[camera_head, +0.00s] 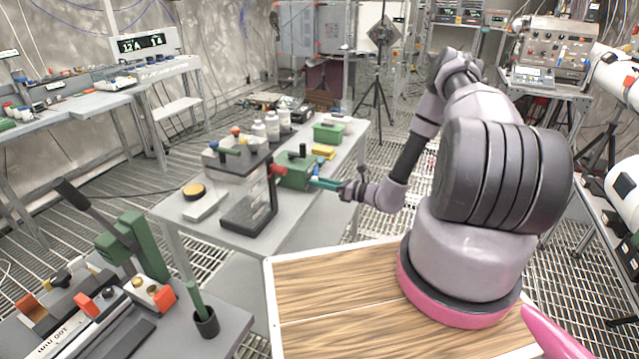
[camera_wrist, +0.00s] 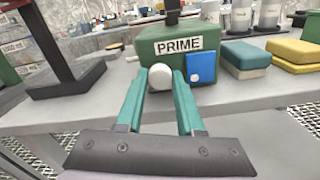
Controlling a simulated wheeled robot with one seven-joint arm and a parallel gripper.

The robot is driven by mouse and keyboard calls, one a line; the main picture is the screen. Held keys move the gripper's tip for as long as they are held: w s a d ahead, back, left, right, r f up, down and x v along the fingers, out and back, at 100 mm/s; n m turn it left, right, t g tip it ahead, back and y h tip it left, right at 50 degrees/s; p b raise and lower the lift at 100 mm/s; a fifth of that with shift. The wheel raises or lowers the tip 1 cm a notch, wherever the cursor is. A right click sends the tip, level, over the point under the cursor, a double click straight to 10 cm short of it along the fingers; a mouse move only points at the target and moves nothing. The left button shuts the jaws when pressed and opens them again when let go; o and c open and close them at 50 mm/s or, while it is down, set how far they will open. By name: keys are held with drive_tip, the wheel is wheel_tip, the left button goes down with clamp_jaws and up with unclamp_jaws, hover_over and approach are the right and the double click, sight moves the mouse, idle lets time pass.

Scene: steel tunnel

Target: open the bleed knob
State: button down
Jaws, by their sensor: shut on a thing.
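A white round knob (camera_wrist: 161,78) sticks out from the front of a green box (camera_wrist: 150,43) labelled PRIME, in the wrist view. My gripper (camera_wrist: 162,88) has its two teal fingers on either side of this knob and is shut on it. The knob carries no readable label, so I cannot tell from a marking that it is the bleed knob. In the head view the green box (camera_head: 297,172) stands on the grey bench, and my gripper (camera_head: 322,184) reaches its front from the right. The fingers hide the knob there.
A blue square plate (camera_wrist: 201,67) is on the box front, close beside the right finger. A black stand (camera_head: 250,205) stands left of the box. Blue-green and yellow blocks (camera_wrist: 245,55) lie to its right. White bottles (camera_head: 272,125) stand behind. The bench front (camera_wrist: 245,97) is clear.

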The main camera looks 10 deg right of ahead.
drive_tip(key=n, duration=1)
drive_tip(key=shift+d+f+n, duration=0.1)
drive_tip(key=shift+n, duration=0.2)
idle(0.4)
drive_tip(key=c, duration=0.5)
unclamp_jaws()
drive_tip(key=v, duration=1)
drive_tip(key=shift+s+d, duration=0.2)
drive_tip(key=shift+d, duration=0.1)
